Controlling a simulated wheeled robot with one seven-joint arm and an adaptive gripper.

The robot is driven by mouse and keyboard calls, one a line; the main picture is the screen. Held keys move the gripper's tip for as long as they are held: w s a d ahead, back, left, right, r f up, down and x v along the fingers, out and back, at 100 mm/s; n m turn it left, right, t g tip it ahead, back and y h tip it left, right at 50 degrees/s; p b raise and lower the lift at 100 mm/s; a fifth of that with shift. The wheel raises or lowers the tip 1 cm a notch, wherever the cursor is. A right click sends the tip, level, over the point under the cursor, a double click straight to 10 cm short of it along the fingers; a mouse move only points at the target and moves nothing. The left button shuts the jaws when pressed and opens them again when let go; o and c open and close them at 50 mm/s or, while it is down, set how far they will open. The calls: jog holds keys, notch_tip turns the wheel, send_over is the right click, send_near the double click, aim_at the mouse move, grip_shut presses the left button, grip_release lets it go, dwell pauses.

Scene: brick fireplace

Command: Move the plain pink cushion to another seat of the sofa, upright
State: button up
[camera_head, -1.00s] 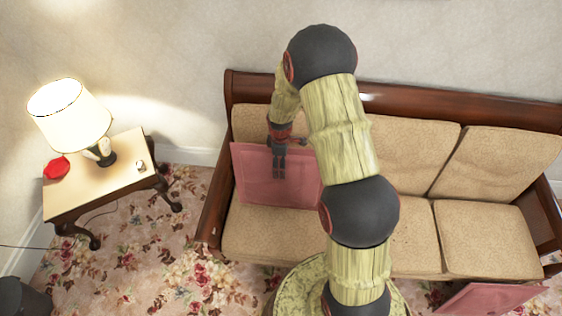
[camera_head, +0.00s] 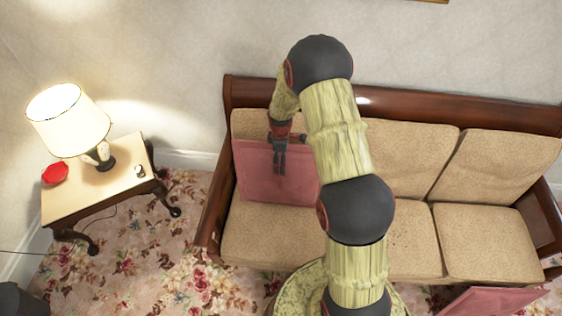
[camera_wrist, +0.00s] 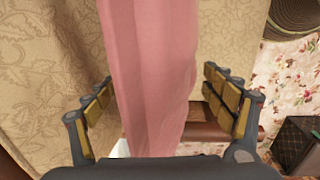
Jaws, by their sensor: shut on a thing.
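A plain pink cushion (camera_head: 258,180) stands roughly upright at the left seat of the beige sofa (camera_head: 480,240), in front of the left back cushion. My arm hides part of the sofa's middle and perhaps the cushion's right edge. I cannot tell whether the cushion's lower edge touches the seat.
A second pink cushion (camera_head: 492,301) shows at the bottom right, in front of the sofa. The right seat is bare. A side table (camera_head: 75,199) with a lit lamp (camera_head: 66,118) and a red object (camera_head: 54,173) stands left of the sofa.

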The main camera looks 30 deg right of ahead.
jog(key=shift+w+d, duration=0.25)
jog(key=shift+w, duration=0.15)
jog(key=o, duration=2)
jog(key=shift+o, duration=0.2)
jog(key=shift+s+f, duration=0.1)
jog(key=shift+r+p, duration=3.3)
jog(key=shift+r, duration=1.8)
jog(key=shift+f, duration=0.1)
